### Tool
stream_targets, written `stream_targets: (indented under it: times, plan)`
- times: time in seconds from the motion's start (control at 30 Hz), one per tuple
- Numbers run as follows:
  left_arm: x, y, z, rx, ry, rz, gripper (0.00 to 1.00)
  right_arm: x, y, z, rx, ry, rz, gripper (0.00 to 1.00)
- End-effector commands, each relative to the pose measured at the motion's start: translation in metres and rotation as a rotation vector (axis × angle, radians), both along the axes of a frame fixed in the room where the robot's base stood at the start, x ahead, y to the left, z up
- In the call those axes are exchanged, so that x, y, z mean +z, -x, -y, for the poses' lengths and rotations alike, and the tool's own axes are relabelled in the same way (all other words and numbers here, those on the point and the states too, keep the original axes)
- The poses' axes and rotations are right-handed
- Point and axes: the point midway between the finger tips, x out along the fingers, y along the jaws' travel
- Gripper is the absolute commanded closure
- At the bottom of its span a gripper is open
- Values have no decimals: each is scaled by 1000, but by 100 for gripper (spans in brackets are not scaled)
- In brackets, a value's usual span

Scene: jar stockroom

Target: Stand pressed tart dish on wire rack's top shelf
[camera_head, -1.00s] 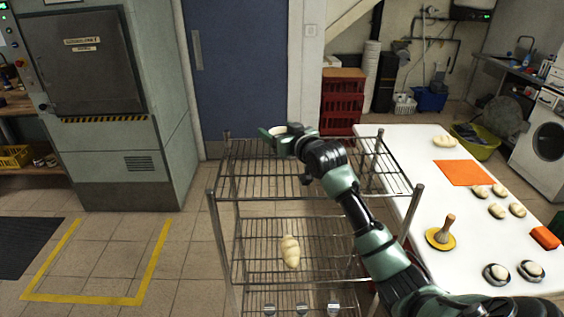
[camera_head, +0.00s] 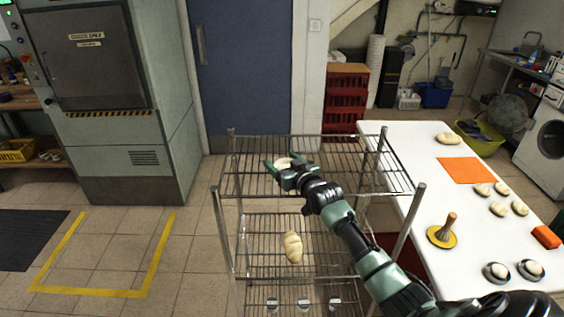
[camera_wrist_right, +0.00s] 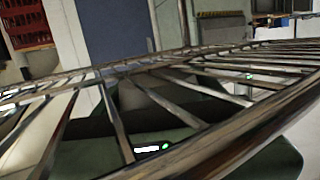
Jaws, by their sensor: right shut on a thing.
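The wire rack (camera_head: 399,194) stands in front of me, its top shelf mostly bare. My right gripper (camera_head: 281,166) is at the left part of the top shelf, shut on a small pale-topped tart dish (camera_head: 284,161). The fingers hide much of the dish. I cannot tell whether it touches the wires. In the right wrist view, the shelf wires (camera_wrist_right: 180,85) are very close, and neither dish nor fingertips are clear. My left gripper is not in view.
A dough loaf (camera_head: 293,247) lies on the middle shelf, and several small items sit on the lower one. The white table (camera_head: 400,135) at right holds dough pieces, an orange mat (camera_head: 466,170), a wooden press (camera_head: 443,233) and two dark dishes (camera_head: 497,271).

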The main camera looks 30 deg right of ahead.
Motion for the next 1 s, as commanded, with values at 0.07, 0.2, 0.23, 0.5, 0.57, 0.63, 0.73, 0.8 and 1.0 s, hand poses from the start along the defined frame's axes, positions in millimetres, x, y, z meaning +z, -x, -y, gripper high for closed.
stream_targets:
  times: [0.07,0.2,0.23,0.5,0.57,0.63,0.73,0.8,1.0]
  plan:
    - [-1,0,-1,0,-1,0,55,-1,0,0,0,0,1,70]
    - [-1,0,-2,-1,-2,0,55,-1,0,0,0,0,0,7]
    - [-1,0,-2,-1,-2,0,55,-1,0,0,0,0,0,7]
    - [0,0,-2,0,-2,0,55,0,0,0,0,0,0,7]
    - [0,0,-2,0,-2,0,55,0,2,0,0,0,-1,7]
    - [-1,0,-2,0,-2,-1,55,0,7,-1,2,0,-2,7]
    - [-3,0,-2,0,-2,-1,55,1,21,-2,2,0,-1,7]
    - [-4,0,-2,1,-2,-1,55,3,33,-3,1,1,-1,7]
    - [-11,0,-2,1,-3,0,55,8,73,-7,2,1,-1,7]
